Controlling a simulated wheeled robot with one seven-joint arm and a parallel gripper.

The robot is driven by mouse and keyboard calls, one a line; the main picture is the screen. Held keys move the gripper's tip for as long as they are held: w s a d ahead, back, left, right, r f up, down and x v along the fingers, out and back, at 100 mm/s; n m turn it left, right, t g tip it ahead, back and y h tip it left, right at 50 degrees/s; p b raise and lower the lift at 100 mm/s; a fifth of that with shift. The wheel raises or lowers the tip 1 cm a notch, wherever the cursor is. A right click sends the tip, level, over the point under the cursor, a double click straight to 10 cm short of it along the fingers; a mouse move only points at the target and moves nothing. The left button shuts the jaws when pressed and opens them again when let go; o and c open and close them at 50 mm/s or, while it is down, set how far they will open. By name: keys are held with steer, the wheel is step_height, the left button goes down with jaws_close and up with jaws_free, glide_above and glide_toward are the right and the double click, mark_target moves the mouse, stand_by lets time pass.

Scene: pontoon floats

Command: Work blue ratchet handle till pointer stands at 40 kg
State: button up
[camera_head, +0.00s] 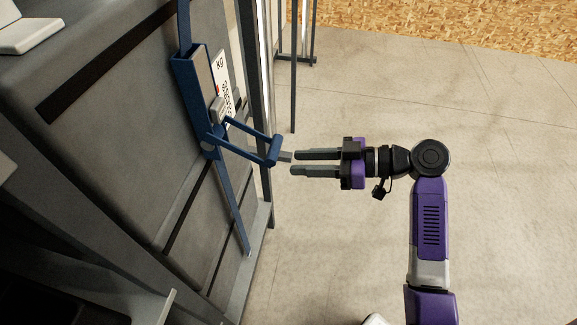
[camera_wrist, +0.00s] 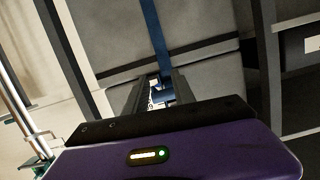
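The blue ratchet handle (camera_head: 250,142) is a U-shaped bar standing out from a blue ratchet body (camera_head: 192,85) on a blue strap, against a large grey float. Its cross-bar points toward my gripper (camera_head: 290,163). My gripper is open and empty in the head view, its two fingers level and apart, with the tips just right of the cross-bar and a small gap seeming to remain. A white kg scale (camera_head: 225,85) lies beside the ratchet; its pointer reading is too small to tell. In the wrist view, blue handle parts (camera_wrist: 160,92) show between the fingers, partly hidden.
The grey float (camera_head: 110,110) fills the left, with dark bands across it. A metal post (camera_head: 262,70) stands just behind the ratchet, and a thinner dark post (camera_head: 293,90) stands farther back. The concrete floor (camera_head: 480,130) on the right is clear.

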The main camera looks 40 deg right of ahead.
steer(key=f+m+y+b, duration=0.1)
steer(key=f+m, duration=0.1)
steer(key=f+m+y+b, duration=0.1)
steer(key=f+m+b, duration=0.1)
steer(key=f, duration=0.1)
steer(key=a+f+m+t+y+b, duration=0.1)
steer(key=f+m, duration=0.1)
steer(key=shift+s+a+f, duration=0.1)
steer(key=shift+s+f, duration=0.1)
jaws_close()
steer(key=s+d+f+m+t+y+b, duration=0.1)
steer(key=d+f+m+t+y+b, duration=0.2)
steer(key=m, duration=1.2)
steer(key=s+f+m+t+b, duration=0.15)
steer(key=m+t, duration=0.35)
steer(key=m, duration=0.9)
steer(key=w+a+r+p, duration=0.1)
steer(key=w+a+r, duration=0.1)
steer(key=r, duration=0.3)
steer(key=w+a+r+p, duration=0.1)
steer(key=w+a+r, duration=0.1)
steer(key=w+r, duration=0.2)
steer(key=shift+w+a+r+p, duration=0.15)
steer(key=shift+a+r+p, duration=0.2)
steer(key=shift+r, duration=0.75)
